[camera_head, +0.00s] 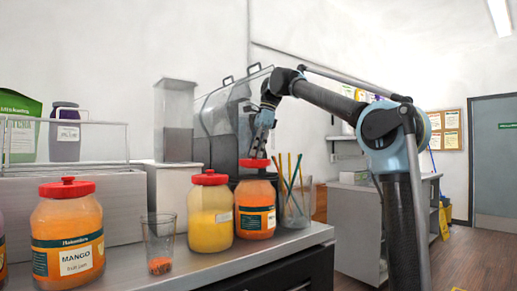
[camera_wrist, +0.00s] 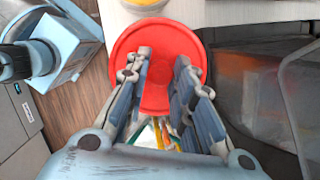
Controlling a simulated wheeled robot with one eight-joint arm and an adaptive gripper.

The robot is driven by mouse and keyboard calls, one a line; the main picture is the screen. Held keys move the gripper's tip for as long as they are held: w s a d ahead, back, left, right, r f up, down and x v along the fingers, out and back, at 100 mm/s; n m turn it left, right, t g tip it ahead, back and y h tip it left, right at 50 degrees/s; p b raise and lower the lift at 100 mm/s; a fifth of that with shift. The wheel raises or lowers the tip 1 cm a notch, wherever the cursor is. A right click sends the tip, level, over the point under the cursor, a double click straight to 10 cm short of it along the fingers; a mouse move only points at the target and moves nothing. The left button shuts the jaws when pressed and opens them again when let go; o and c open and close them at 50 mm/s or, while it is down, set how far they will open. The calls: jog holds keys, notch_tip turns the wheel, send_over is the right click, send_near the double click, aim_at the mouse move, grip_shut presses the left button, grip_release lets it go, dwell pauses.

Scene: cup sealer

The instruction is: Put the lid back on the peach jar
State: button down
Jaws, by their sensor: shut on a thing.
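The peach jar (camera_head: 255,208) is an orange jar with a dark green and white label, standing on the counter right of a yellow jar. My gripper (camera_head: 259,152) points down from above and is shut on the lid's top. In the wrist view, my fingers (camera_wrist: 163,60) lie over the middle of the round red lid (camera_wrist: 127,65). They hide its knob, and the lid hides the jar's mouth.
A glass of coloured sticks (camera_head: 296,207) stands close right of the peach jar. The yellow jar (camera_head: 210,221) with a red lid is close on the left. A clear cup (camera_head: 159,243) and the mango jar (camera_head: 68,232) stand farther left. A grey machine (camera_head: 222,125) is behind.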

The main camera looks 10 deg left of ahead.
jog(key=shift+f, duration=1.8)
jog(key=shift+f, duration=0.15)
dwell(1.1)
jog(key=c, duration=1.3)
grip_release()
jog(key=shift+o, duration=0.3)
jog(key=o, duration=0.4)
jog(key=shift+r, duration=3.5)
